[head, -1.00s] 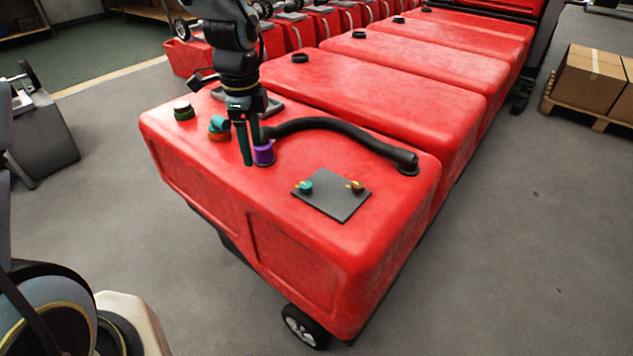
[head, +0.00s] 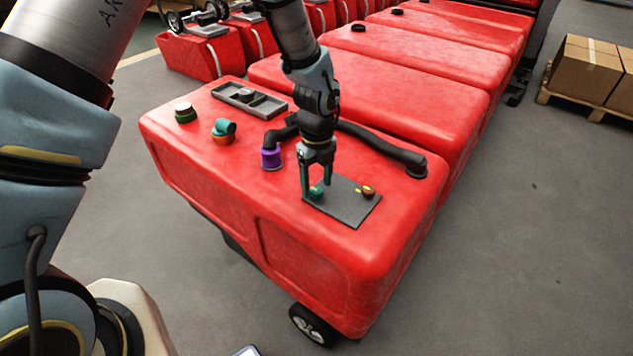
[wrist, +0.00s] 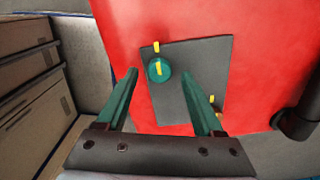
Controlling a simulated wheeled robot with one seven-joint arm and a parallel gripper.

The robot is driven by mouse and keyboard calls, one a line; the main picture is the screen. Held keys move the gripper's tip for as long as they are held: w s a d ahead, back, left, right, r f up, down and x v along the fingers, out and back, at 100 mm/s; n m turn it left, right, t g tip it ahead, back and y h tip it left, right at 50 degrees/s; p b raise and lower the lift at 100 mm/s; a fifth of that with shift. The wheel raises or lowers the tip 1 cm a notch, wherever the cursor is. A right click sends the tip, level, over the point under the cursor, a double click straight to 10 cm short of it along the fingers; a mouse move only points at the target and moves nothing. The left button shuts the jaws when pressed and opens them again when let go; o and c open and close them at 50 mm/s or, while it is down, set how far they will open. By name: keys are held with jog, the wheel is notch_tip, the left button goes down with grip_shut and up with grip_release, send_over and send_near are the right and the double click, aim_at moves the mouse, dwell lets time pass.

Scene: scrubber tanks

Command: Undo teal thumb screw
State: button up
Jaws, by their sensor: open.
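The teal thumb screw (head: 316,191) sits on the left part of a dark grey plate (head: 345,208) on top of the near red tank. It has a yellow mark on its top and also shows in the wrist view (wrist: 159,70), with a yellow mark on the plate beside it. My gripper (head: 317,192) is open, with its green fingers pointing down over the plate's left side. In the wrist view my fingertips (wrist: 160,75) are spread on either side of the teal screw's line, and I see nothing between them being gripped. I cannot tell whether a finger touches the screw.
A brown-red screw (head: 368,191) is at the plate's right. A black hose (head: 385,147) with a purple collar (head: 270,158) runs behind my gripper. A teal and orange fitting (head: 223,131), a green cap (head: 185,112) and a grey tray (head: 249,99) lie left and back. The tank's front top is clear.

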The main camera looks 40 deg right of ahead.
jog(key=shift+f, duration=0.65)
grip_shut()
